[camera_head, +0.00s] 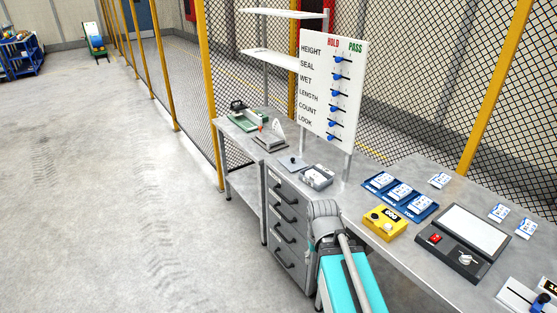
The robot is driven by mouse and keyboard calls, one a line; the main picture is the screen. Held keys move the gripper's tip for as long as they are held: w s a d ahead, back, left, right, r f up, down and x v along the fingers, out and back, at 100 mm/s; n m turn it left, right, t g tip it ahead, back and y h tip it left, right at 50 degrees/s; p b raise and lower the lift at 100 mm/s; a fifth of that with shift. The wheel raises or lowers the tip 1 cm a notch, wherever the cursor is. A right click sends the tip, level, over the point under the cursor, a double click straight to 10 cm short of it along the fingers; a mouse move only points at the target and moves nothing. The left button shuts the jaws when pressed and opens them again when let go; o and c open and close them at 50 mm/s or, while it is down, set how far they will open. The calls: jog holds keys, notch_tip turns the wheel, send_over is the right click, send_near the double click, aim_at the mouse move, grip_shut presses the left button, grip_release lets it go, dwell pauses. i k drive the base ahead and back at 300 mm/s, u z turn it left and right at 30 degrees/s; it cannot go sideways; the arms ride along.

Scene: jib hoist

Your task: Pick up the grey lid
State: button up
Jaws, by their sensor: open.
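The grey lid (291,165) is a small flat square plate with a dark blue knob on top. It lies flat on the metal workbench, left of an open-looking grey box (317,177) with pale contents. The lid and box are close together; I cannot tell whether they touch. My arm shows at the bottom centre, with a grey joint in front of the bench drawers, below and right of the lid. I cannot make out my gripper's fingers.
A white HOLD/PASS board (333,95) with blue sliders stands behind the box. A green device (246,119) and a metal stand (271,141) are left of the lid. A blue tray (378,183), yellow counter (384,223) and scale (463,243) are right. Open floor lies left.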

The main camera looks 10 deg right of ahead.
aim_at(291, 162)
jog(key=u, duration=0.35)
jog(key=i, duration=1.45)
